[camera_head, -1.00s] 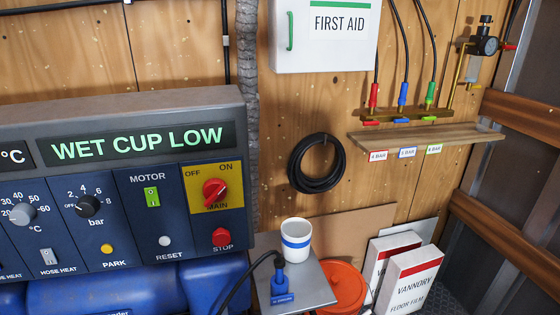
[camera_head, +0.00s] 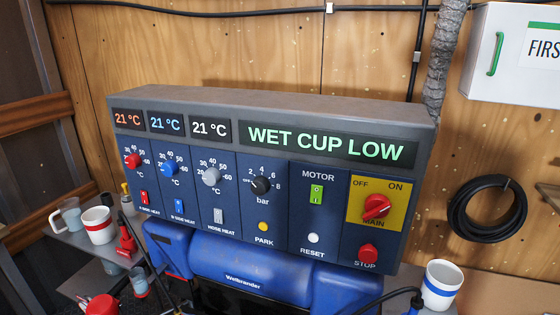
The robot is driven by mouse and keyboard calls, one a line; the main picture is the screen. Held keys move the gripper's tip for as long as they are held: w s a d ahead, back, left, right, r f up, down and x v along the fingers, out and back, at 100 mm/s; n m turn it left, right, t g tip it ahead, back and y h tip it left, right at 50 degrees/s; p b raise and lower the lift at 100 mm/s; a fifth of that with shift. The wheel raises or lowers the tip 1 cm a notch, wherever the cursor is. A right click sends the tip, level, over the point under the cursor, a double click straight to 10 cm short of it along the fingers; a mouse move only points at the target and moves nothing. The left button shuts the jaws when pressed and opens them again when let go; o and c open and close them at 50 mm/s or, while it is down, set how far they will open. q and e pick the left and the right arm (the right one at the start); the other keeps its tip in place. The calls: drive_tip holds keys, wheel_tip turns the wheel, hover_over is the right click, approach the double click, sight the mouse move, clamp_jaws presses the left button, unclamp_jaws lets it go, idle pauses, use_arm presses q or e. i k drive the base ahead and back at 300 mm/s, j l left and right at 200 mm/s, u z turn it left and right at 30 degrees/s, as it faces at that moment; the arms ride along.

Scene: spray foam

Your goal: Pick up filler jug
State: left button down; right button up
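A small translucent grey jug (camera_head: 68,215) with a handle on its left side stands at the far left, on a grey shelf beside the machine. It looks like the filler jug, but I see no label on it. It stands upright, just left of a white cup with a red band (camera_head: 100,226). Neither of my grippers is in the head view.
The control machine (camera_head: 270,200) fills the middle and reads "WET CUP LOW". A red hose fitting (camera_head: 127,240) and hoses are close right of the red-banded cup. A blue-banded white cup (camera_head: 440,285) stands at lower right. A black hose coil (camera_head: 487,208) hangs on the wall.

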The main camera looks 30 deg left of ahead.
sight(69, 209)
drive_tip(key=u, duration=2.45)
drive_tip(key=i+j, duration=0.9)
drive_tip(key=i, duration=0.15)
